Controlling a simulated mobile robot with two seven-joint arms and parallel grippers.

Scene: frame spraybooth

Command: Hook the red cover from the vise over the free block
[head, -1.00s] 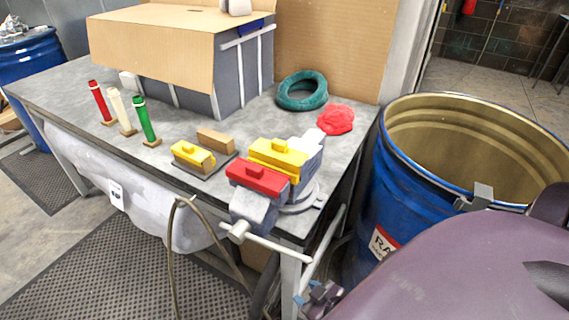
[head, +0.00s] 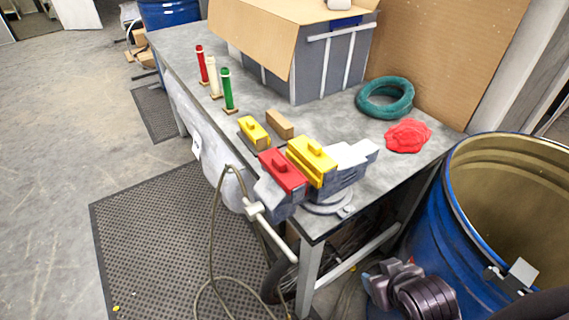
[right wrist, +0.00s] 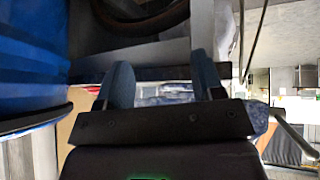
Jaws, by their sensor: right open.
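The red cover (head: 283,171) sits over the front jaw of the grey vise (head: 345,182) at the table's front right corner. A yellow cover (head: 311,162) sits on the jaw behind it. A bare tan block (head: 280,123) stands on the table to the left of the vise. Another block beside it carries a smaller yellow cover (head: 254,132). My right gripper shows in the right wrist view (right wrist: 163,82), open with nothing between its fingers. Dark parts of my right arm show at the bottom of the head view, below the table's corner. My left gripper is out of view.
A blue drum (head: 440,222) stands right of the table, near my right arm. A teal ring (head: 386,98) and a red cloth-like lump (head: 408,136) lie behind the vise. A grey box (head: 330,70) and red, white and green (head: 229,91) cylinders stand farther back. A hose (head: 212,230) hangs in front.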

